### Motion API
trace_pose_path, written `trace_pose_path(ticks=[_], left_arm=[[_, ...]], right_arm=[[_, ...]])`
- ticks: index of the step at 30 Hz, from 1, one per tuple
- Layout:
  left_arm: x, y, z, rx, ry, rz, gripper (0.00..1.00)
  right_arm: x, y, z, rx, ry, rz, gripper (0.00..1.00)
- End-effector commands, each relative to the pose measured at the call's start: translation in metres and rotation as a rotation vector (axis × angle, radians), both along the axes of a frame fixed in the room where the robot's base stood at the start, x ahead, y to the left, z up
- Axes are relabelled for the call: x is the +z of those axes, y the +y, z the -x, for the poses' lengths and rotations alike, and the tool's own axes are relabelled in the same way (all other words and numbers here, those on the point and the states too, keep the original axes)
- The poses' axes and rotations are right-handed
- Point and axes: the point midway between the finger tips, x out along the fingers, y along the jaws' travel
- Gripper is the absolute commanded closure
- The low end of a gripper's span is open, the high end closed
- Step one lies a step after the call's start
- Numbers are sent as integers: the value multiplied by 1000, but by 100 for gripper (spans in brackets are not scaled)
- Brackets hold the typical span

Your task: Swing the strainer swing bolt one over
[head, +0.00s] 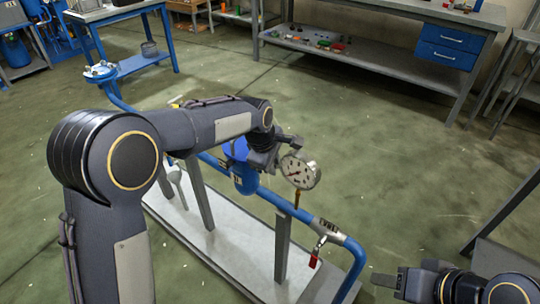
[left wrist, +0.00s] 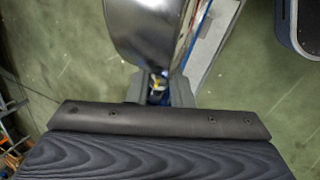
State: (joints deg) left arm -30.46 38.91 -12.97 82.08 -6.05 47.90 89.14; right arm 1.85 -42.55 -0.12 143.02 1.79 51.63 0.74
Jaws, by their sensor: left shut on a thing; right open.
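The blue strainer (head: 243,179) sits in the blue pipe run, partly covered by my left arm. My left gripper (head: 268,158) is at the strainer's top, just left of the pressure gauge (head: 298,172). In the left wrist view its two fingers (left wrist: 158,90) are closed around a small part (left wrist: 157,87) with dark, blue and yellow patches. I cannot make out for sure that this is swing bolt one; the swing bolts are not clear in the head view. A large shiny metal surface (left wrist: 145,25) is just beyond the fingers. My right gripper (head: 385,281) is open, low at the right.
The blue pipe (head: 290,208) runs on grey posts over a white skid base (head: 232,250). A workbench with blue drawers (head: 447,48) stands at the back. Open green floor (head: 400,150) lies right of the skid.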

Motion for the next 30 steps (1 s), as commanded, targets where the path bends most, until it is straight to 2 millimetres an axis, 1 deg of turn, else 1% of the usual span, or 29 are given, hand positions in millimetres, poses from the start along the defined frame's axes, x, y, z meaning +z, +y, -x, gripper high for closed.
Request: trace_pose_path(ticks=[4,13,14,16,25,28,30], left_arm=[[-4,-2,2,-2,-37,-58,100],[-4,-2,2,0,-41,-62,100],[-4,-2,2,0,-41,-62,80],[-4,-2,2,0,-41,-62,70],[-2,-2,2,0,-43,-60,70],[8,-1,5,0,-45,-59,70],[19,1,8,0,-45,-59,70]], right_arm=[[0,0,0,0,0,0,51],[0,0,0,0,0,0,51],[0,0,0,0,0,0,51],[0,0,0,0,0,0,51],[0,0,0,0,0,0,51],[3,0,0,0,0,0,51],[5,0,0,0,0,0,51]])
